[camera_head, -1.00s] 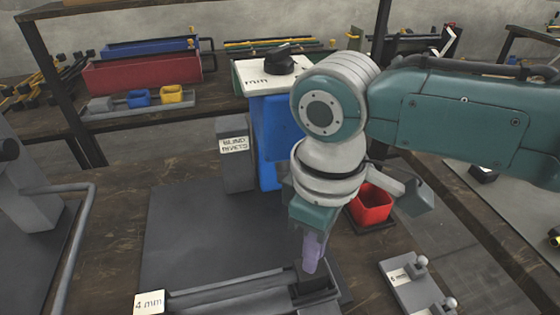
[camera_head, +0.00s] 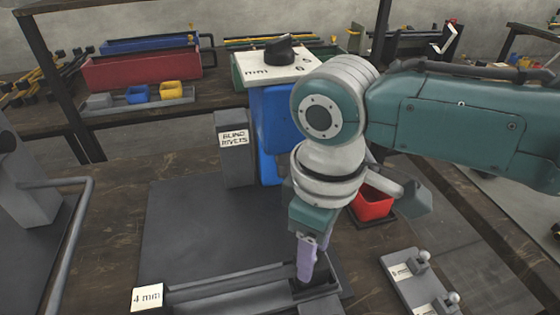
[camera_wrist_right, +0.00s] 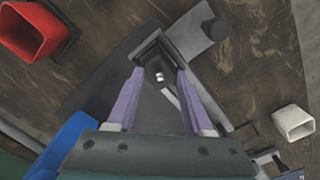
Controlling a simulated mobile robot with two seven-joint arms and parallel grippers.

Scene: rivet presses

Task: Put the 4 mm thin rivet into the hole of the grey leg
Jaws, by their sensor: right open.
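My right gripper (camera_head: 305,270) points down over the right end of the 4 mm chute (camera_head: 225,292) in the head view. In the right wrist view its two purple fingers (camera_wrist_right: 160,75) stand apart. A small shiny piece (camera_wrist_right: 160,77), perhaps the thin rivet, shows between the fingertips in a dark cup (camera_wrist_right: 152,54); it is too small to tell its kind. I cannot tell whether the fingers touch it. In the head view the fingers and chute wall hide it. I cannot pick out the grey leg or its hole. My left gripper is not in view.
A blue dispenser (camera_head: 268,130) with a dial top stands behind, beside a grey block (camera_head: 234,165) labelled blind rivets. A red bin (camera_head: 372,204) stands to its right. A grey fixture (camera_head: 403,270) with knobs lies at the right. A grey press (camera_head: 25,190) stands left.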

